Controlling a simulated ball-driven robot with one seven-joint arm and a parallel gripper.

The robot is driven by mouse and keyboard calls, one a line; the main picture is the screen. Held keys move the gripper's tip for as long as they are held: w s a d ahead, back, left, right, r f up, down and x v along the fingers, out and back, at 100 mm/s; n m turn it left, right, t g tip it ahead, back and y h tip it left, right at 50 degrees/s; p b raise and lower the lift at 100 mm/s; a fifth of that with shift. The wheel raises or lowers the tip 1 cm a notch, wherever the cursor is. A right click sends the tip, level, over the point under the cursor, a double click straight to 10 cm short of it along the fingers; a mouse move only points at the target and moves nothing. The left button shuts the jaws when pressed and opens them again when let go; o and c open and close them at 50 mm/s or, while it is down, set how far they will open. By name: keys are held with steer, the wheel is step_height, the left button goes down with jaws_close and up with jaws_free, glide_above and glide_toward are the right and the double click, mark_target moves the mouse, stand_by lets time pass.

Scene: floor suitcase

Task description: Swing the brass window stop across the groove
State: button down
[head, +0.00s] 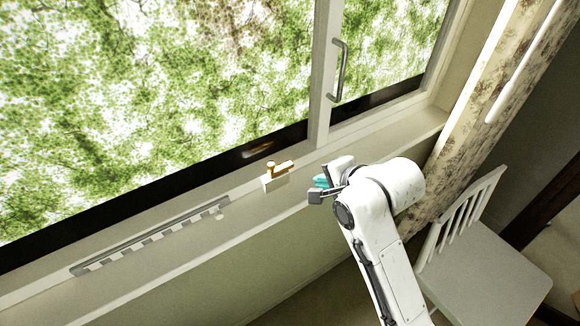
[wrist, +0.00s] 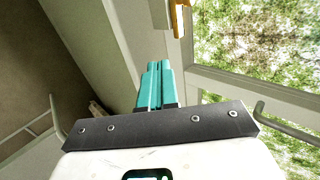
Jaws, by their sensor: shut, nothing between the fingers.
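The brass window stop (head: 281,168) sits on a small pale block on the window sill, left of the sliding window's upright frame. Its arm points to the right and slightly up in the head view, with a round knob at its left end. In the wrist view a brass part (wrist: 179,18) shows at the top edge, partly cut off, beyond the fingertips. My gripper (head: 319,182) is a little right of the stop and apart from it. Its teal fingers (wrist: 157,84) are together with nothing between them. The groove is hard to make out in either view.
A window handle (head: 340,70) stands on the frame above my gripper. A striped grey rail (head: 150,237) lies along the sill at the left. A floral curtain (head: 490,90) and a white chair (head: 480,245) are at the right. The sill between stop and rail is clear.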

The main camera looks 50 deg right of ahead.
mark_target(281, 165)
steer(key=shift+f, duration=0.1)
steer(key=x, duration=0.9)
steer(key=shift+w+p, duration=0.15)
steer(key=shift+p, duration=0.2)
steer(key=w, duration=0.1)
steer(key=w+d+p, duration=0.1)
steer(key=w, duration=0.1)
steer(key=shift+w+f, duration=0.1)
steer(key=shift+f, duration=0.1)
steer(key=shift+w+d, duration=0.15)
steer(key=shift+w, duration=0.35)
